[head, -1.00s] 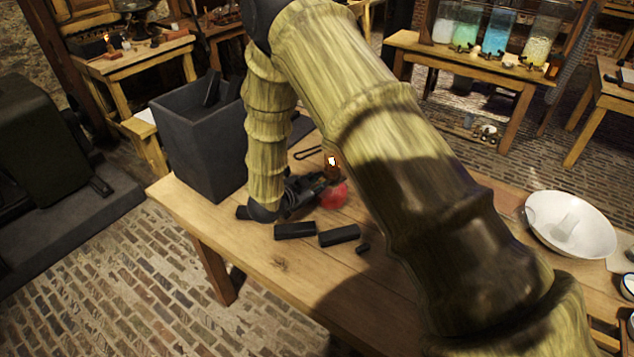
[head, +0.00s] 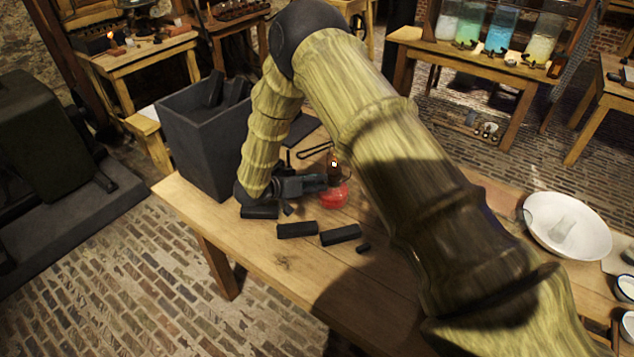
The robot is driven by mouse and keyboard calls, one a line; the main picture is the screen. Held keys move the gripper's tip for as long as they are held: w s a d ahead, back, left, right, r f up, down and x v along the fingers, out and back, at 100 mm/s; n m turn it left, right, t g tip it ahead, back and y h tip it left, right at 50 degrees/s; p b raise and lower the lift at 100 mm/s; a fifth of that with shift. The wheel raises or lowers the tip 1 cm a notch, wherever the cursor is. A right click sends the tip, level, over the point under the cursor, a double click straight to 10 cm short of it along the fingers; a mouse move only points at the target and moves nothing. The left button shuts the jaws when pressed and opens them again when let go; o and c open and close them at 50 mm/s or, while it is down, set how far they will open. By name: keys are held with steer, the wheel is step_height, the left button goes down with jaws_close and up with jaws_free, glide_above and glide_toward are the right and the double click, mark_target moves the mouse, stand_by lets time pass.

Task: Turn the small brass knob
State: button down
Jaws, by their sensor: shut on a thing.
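A small oil lamp (head: 335,198) with a red bowl, a dark burner and a small bright flame stands on the wooden table, left of my big arm link. My gripper (head: 321,182) comes in level from the left, and its fingertips meet the lamp at the burner, just above the red bowl. The jaws are shut at that spot, where the small brass knob would be. The knob itself is too small and covered by the fingers to make out. The lamp stands upright.
Black blocks (head: 297,230) lie in front of the lamp. A tall dark bin (head: 200,150) stands at the table's left, and a black wire loop (head: 314,151) lies behind the lamp. A white bowl (head: 566,228) is far right. The table's front left is clear.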

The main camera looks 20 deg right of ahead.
steer(key=shift+w+n+g, duration=0.1)
steer(key=shift+n+g, duration=0.2)
steer(key=shift+n, duration=0.4)
steer(key=shift+h, duration=0.4)
steer(key=c, duration=1.3)
jaws_free()
steer(key=shift+c, duration=0.2)
steer(key=shift+a, duration=0.1)
steer(key=v, duration=1.2)
